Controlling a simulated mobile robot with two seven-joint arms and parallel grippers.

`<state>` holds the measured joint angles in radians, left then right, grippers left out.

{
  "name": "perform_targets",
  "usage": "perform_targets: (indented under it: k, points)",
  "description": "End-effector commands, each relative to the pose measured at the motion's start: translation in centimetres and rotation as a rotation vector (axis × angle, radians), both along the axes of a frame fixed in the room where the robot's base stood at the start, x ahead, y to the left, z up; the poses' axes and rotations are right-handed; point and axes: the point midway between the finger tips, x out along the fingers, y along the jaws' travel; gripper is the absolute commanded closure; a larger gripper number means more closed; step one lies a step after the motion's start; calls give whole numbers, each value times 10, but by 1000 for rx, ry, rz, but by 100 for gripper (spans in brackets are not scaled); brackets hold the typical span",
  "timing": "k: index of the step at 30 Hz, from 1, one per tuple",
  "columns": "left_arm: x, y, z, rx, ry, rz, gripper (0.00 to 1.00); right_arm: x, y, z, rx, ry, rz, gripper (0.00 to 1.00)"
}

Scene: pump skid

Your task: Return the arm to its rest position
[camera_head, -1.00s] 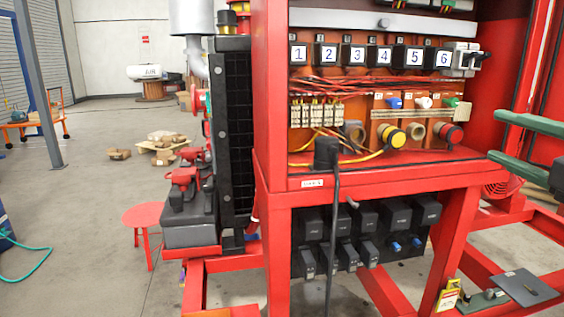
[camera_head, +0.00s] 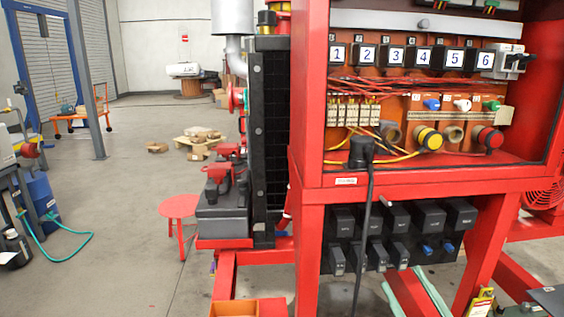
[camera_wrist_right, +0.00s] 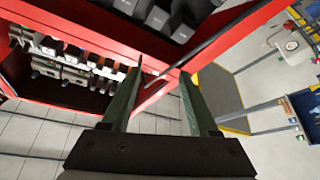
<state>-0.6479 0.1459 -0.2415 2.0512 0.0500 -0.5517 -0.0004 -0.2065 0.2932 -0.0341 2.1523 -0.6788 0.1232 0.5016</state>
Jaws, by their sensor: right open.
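My right gripper (camera_head: 402,280) shows at the bottom of the head view as two green fingers, low in front of the red pump skid cabinet (camera_head: 440,192). In the right wrist view, the fingers of my right gripper (camera_wrist_right: 161,72) are spread apart with nothing between them. A red frame edge (camera_wrist_right: 165,82) of the skid lies beyond the fingertips there; I cannot tell how near it is. The rest of my right arm is hidden below the head view. My left gripper is in neither view.
The cabinet has numbered switches (camera_head: 410,57) and a black plug (camera_head: 361,152) with a hanging cable. Dark modules (camera_head: 400,230) sit below. A red stool (camera_head: 180,208) stands left of the skid. An orange box (camera_head: 234,308) is at the bottom. Floor on the left is mostly open.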

Motion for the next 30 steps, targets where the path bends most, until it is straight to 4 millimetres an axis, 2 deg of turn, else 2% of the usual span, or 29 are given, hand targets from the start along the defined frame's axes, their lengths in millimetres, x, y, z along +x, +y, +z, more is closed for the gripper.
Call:
perform_targets:
  k: [1,3,5,6,8,9,11,12,14,15,16,17,18,24,30]
  points:
    - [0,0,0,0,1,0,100,-1,-2,-41,59,131,-36,39]
    - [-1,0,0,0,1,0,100,-8,-3,-94,121,304,-81,39]
    - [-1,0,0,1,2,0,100,-19,1,-139,160,452,-107,39]
    - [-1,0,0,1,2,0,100,-30,5,-167,181,549,-120,39]
    - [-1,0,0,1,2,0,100,-49,13,-208,206,693,-131,39]
    - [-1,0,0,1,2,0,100,-65,20,-234,220,789,-134,39]
    - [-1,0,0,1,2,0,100,-91,33,-270,235,929,-129,39]
    - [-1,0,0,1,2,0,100,-111,42,-291,246,1022,-120,39]
    - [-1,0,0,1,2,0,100,-143,58,-320,255,1160,-99,39]
    - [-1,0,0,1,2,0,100,-166,70,-337,263,1248,-80,39]
    - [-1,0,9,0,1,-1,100,-177,75,-335,266,1288,-70,39]
    - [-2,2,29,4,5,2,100,-170,70,-310,263,1265,-81,39]
    - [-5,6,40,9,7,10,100,-170,66,-298,264,1259,-88,39]
    - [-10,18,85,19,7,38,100,-174,55,-252,271,1253,-119,39]
    - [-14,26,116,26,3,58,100,-178,45,-221,275,1246,-143,39]
